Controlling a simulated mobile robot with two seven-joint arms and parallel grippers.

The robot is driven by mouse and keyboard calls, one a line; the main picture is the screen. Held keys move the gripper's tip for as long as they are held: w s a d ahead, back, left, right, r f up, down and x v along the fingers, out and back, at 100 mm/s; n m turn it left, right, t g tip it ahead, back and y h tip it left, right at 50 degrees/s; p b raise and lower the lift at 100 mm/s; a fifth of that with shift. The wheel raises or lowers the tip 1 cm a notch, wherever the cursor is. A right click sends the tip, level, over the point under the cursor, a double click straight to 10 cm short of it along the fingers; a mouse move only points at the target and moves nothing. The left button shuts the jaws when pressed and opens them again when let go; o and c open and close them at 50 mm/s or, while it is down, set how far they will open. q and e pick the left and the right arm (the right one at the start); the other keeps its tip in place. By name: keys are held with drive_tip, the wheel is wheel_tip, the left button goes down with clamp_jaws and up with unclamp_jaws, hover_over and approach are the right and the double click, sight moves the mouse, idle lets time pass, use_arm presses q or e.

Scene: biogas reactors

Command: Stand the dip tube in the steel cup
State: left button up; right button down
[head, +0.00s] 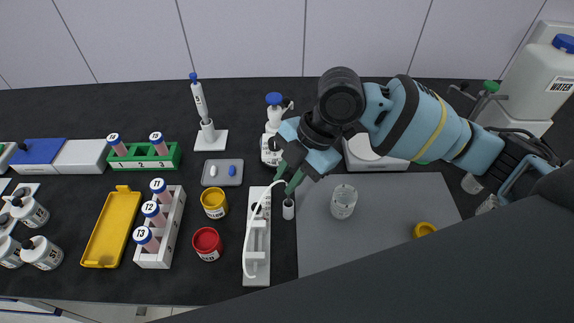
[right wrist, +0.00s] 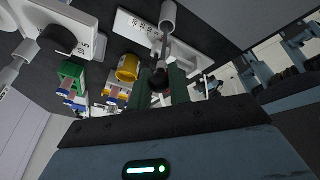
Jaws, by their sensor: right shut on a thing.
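My right gripper (head: 285,184) reaches down from the right, just above the right side of the white stand. In the right wrist view its green fingers (right wrist: 163,88) are shut on a dark round knob. A thin stem runs from the knob to a grey cylinder (right wrist: 169,16); this looks like the dip tube. In the head view the grey cylinder of the dip tube (head: 288,209) hangs upright below the fingers. A small grey vessel (head: 471,184), possibly the steel cup, is by my right arm at the far right, partly hidden. My left gripper is out of view.
A glass beaker (head: 343,202) stands on the grey mat (head: 330,250). The white stand (head: 256,270) with a cable lies left of the mat. Yellow (head: 214,203) and red (head: 207,243) jars are further left. A wash bottle (head: 271,150) stands behind the gripper. The mat's front is clear.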

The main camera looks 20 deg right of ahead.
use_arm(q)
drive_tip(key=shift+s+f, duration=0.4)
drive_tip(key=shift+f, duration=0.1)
use_arm(e)
drive_tip(key=shift+f, duration=1.4)
drive_tip(key=c, duration=0.7)
unclamp_jaws()
drive_tip(key=shift+r+p, duration=1)
drive_tip(key=shift+r, duration=2.55)
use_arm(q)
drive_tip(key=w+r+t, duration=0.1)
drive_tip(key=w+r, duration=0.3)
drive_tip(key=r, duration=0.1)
